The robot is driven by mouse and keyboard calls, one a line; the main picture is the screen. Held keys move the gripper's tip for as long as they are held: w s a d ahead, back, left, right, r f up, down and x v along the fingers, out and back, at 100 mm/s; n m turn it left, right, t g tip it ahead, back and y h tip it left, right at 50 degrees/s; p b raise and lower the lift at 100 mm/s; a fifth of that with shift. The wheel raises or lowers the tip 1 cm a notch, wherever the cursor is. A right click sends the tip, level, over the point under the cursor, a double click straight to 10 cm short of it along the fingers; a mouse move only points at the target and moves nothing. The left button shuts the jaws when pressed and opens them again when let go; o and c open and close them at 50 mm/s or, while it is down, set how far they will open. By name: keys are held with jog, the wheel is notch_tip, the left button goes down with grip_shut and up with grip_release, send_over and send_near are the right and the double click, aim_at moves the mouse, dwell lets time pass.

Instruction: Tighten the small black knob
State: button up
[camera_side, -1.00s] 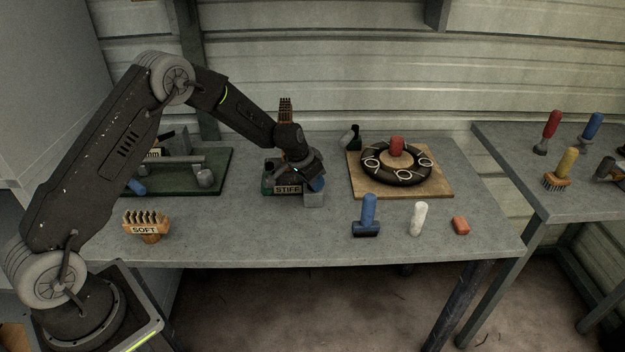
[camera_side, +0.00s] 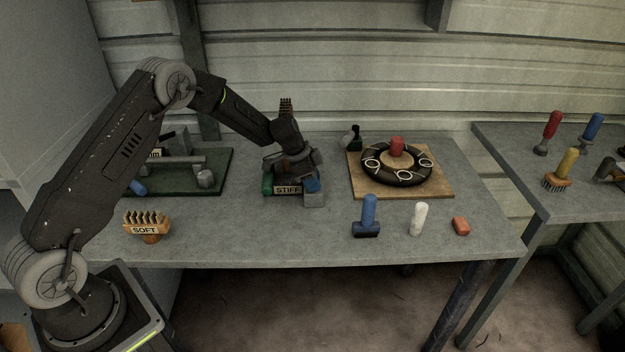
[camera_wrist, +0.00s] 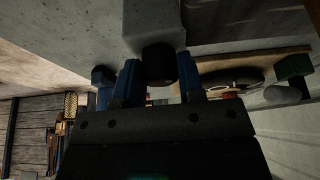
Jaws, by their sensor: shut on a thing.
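The small black knob (camera_wrist: 159,64) sits against a pale grey block in the wrist view. My gripper (camera_wrist: 158,76) has its blue fingers on either side of the knob and is shut on it. In the side view my gripper (camera_side: 294,170) is low over the table, just above and behind the STIFF label (camera_side: 287,190) and a grey block (camera_side: 313,200). The knob is hidden there by my gripper.
Left are a green board (camera_side: 218,175) with grey parts and a SOFT brush (camera_side: 146,226). Right is a wooden board (camera_side: 437,188) with a black ring (camera_side: 400,181). A blue-handled tool (camera_side: 368,212), white cylinder (camera_side: 418,218) and red block (camera_side: 461,226) stand in front. The front middle is clear.

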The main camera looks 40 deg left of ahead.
dwell(0.4)
jog(key=o, duration=0.9)
